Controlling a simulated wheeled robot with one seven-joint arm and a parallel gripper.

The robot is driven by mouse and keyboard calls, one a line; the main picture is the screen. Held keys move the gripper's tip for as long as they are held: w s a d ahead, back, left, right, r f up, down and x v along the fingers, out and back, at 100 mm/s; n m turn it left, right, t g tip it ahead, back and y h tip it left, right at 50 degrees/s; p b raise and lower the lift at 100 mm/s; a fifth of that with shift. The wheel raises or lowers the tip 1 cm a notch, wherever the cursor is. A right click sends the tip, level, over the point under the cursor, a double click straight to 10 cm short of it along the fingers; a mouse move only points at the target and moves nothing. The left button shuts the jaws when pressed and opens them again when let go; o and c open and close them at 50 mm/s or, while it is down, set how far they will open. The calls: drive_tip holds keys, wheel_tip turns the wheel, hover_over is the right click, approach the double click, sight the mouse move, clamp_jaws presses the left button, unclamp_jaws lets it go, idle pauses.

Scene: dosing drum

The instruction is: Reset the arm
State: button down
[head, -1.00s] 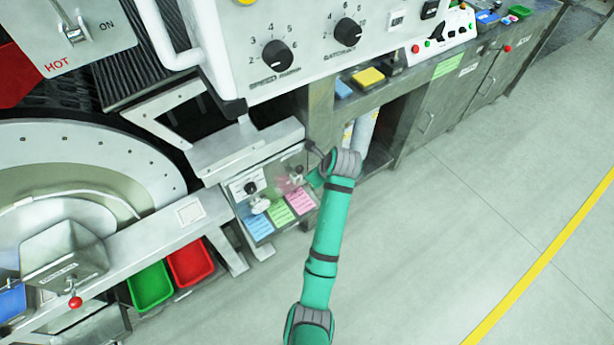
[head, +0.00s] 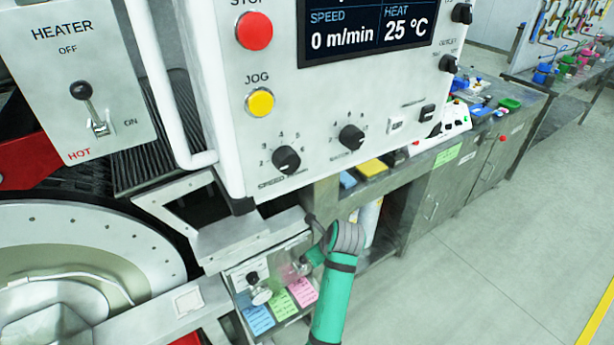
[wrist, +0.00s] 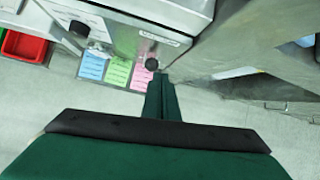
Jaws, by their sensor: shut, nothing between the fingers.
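My green arm (head: 333,295) rises from the bottom of the head view and bends at a grey joint beside a small control panel. In the wrist view my gripper (wrist: 161,84) is shut and empty, its green fingers together. Its tip appears just below a dark round knob (wrist: 153,67) on the panel; I cannot tell whether they touch. In the head view the gripper is small and partly hidden by the arm's bend. Below the panel are a blue card (head: 254,315), a green card (head: 280,303) and a pink card (head: 303,291).
A large white control box (head: 220,120) with a display overhangs the panel. A heater switch (head: 92,108) is at upper left, above a round metal drum (head: 140,235). A grey workbench (head: 440,190) runs to the right. Open floor (head: 480,290) lies at lower right.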

drive_tip(key=s+d+f+n+t+h, duration=0.1)
drive_tip(key=s+f+n+t+h, duration=0.1)
drive_tip(key=s+f+n, duration=0.65)
drive_tip(key=s+f+n+t+h, duration=0.15)
drive_tip(key=s+f+n, duration=0.45)
drive_tip(key=s, duration=0.8)
drive_tip(key=s+a+r+n+t, duration=0.3)
drive_tip(key=s+r+n, duration=0.4)
drive_tip(key=s, duration=0.5)
drive_tip(key=s+a+r+n+t, duration=0.3)
drive_tip(key=s+r+n, duration=0.4)
drive_tip(key=s, duration=0.5)
wheel_tip(320, 180, up, 2)
drive_tip(key=shift+a+r+y, duration=0.1)
drive_tip(key=shift+a+y, duration=0.35)
drive_tip(key=shift+a, duration=0.05)
